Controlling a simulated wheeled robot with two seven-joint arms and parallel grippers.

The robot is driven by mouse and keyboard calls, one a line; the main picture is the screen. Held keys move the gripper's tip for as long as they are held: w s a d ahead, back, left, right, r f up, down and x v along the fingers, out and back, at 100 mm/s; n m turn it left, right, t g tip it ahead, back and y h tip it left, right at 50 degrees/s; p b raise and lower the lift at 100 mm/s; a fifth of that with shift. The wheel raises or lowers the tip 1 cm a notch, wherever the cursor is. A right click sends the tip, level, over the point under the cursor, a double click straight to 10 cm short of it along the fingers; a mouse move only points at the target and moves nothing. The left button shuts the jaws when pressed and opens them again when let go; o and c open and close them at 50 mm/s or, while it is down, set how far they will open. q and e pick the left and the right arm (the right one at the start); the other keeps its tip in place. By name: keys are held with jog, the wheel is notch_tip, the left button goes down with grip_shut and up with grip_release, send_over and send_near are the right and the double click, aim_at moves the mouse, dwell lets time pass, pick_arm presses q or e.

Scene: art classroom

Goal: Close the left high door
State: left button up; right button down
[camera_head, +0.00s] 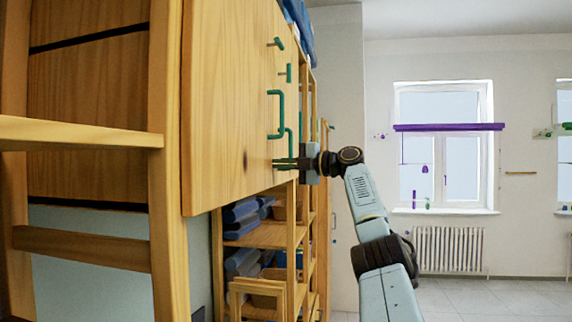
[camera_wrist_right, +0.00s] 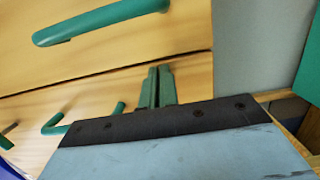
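The wooden cabinet door (camera_head: 225,100) fills the left of the head view, a flat pale panel seen at a steep angle. Green handles sit toward its far side; a long green bar handle (camera_head: 282,115) is just above my right gripper. My right gripper (camera_head: 284,163) points left at the lower part of the wooden front, below that handle. In the right wrist view its green fingers (camera_wrist_right: 157,86) lie side by side with nothing visible between them, close to the wood. Whether they touch it I cannot tell. A green handle (camera_wrist_right: 100,20) shows above them. My left gripper is out of view.
A wooden ladder-like frame (camera_head: 165,180) stands at the near left. Open shelves (camera_head: 270,235) with blue items are below and beyond the door. Blue items lie on top of the cabinet. The floor (camera_head: 490,297) at right is clear, toward a radiator (camera_head: 450,250) and window.

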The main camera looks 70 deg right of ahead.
jog(key=shift+w+a, duration=0.1)
jog(key=shift+w, duration=0.15)
jog(key=s+b, duration=0.3)
jog(key=s, duration=1.1)
jog(key=shift+b, duration=0.4)
